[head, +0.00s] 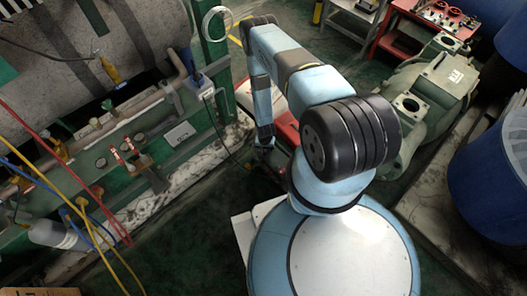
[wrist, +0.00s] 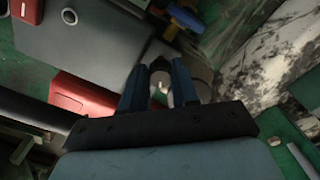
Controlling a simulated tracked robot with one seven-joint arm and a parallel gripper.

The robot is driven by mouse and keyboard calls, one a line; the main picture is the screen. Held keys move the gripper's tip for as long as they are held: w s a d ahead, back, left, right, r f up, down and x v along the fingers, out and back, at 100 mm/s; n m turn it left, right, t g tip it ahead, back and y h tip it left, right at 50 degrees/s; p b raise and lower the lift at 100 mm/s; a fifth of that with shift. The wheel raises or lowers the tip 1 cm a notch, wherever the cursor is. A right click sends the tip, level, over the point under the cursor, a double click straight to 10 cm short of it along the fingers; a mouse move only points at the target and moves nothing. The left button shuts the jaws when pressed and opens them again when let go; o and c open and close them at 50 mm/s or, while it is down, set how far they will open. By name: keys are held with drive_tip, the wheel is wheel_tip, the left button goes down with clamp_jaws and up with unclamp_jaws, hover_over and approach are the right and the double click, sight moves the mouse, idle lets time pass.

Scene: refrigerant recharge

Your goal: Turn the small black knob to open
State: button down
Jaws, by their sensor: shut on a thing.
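My gripper (wrist: 158,72) shows in the wrist view with its two blue fingers close together around a small black knob (wrist: 160,63). The knob sits between the fingertips, and a pale piece shows just below it. A grey rounded body lies around and behind the fingers, partly hidden by them. In the head view my gripper (head: 265,140) points down beside the green frame. The knob cannot be made out there. The knob's turn angle cannot be told.
A blue handle (wrist: 185,18) lies just beyond the fingers. A grey box (wrist: 90,38), a red block (wrist: 88,98) and a stained pale ledge (wrist: 262,65) are close by. The head view shows red, blue and yellow hoses at left, a green pump (head: 425,100) and a blue barrel (head: 487,175).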

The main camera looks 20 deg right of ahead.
sight(265, 151)
drive_tip(key=n, duration=0.6)
drive_tip(key=shift+d, duration=0.3)
drive_tip(key=n, duration=0.4)
drive_tip(key=shift+w+a+n, duration=0.1)
drive_tip(key=shift+w+n, duration=0.05)
drive_tip(key=shift+n, duration=0.75)
drive_tip(key=shift+a, duration=0.2)
drive_tip(key=c, duration=0.8)
unclamp_jaws()
drive_tip(key=shift+c, duration=0.2)
drive_tip(key=shift+r, duration=3.95)
